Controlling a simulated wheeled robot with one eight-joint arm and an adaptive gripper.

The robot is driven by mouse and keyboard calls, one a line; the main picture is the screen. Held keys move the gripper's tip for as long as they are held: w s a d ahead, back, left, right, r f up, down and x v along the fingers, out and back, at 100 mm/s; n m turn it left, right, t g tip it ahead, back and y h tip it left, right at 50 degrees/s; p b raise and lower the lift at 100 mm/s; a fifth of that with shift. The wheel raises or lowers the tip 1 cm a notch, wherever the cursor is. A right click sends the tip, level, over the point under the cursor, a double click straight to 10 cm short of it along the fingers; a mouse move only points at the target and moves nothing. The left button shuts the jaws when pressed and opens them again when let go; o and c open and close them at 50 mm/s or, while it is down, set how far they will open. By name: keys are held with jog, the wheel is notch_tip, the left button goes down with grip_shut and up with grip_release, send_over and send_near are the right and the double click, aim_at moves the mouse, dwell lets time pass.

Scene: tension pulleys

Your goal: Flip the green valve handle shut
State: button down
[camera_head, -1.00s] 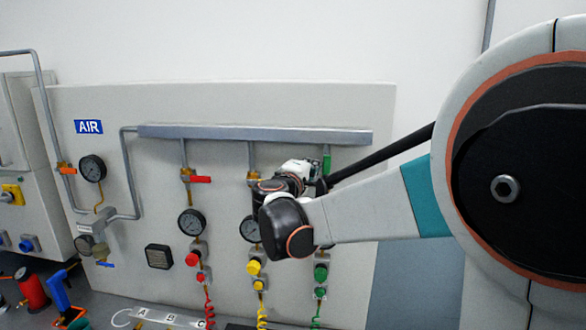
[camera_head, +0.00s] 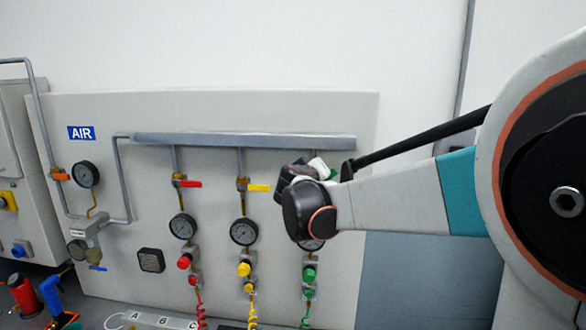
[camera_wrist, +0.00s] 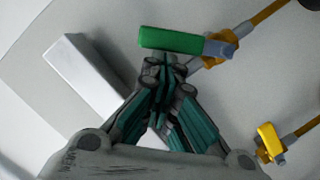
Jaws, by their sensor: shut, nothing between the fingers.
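The green valve handle (camera_wrist: 170,40) shows in the wrist view at top centre. It points left from its grey and brass valve body (camera_wrist: 220,47), slanted to the pipe line rather than clearly across or along it. My gripper (camera_wrist: 163,64) is shut and empty, its fingertips at the lower edge of the handle. I cannot tell if they touch it. In the head view my gripper and wrist cover most of this valve, and only a bit of green (camera_head: 332,174) shows beside the wrist.
A yellow handle (camera_head: 258,188) and a red handle (camera_head: 190,184) stick out sideways on the neighbouring pipes to the left. The grey manifold bar (camera_head: 240,142) runs above them. Gauges and coiled hoses hang below. The panel right of my wrist is bare.

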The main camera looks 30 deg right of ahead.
aim_at(332, 175)
jog(key=d+m, duration=0.1)
jog(key=s+d+f+m+y, duration=0.1)
jog(key=m, duration=0.1)
jog(key=s+d+f+m, duration=0.1)
jog(key=shift+b, duration=0.35)
jog(key=shift+s+d+f+m+t+y+b, duration=0.3)
jog(key=shift+d+f+m+t+y+b, duration=0.15)
jog(key=shift+f+m, duration=0.3)
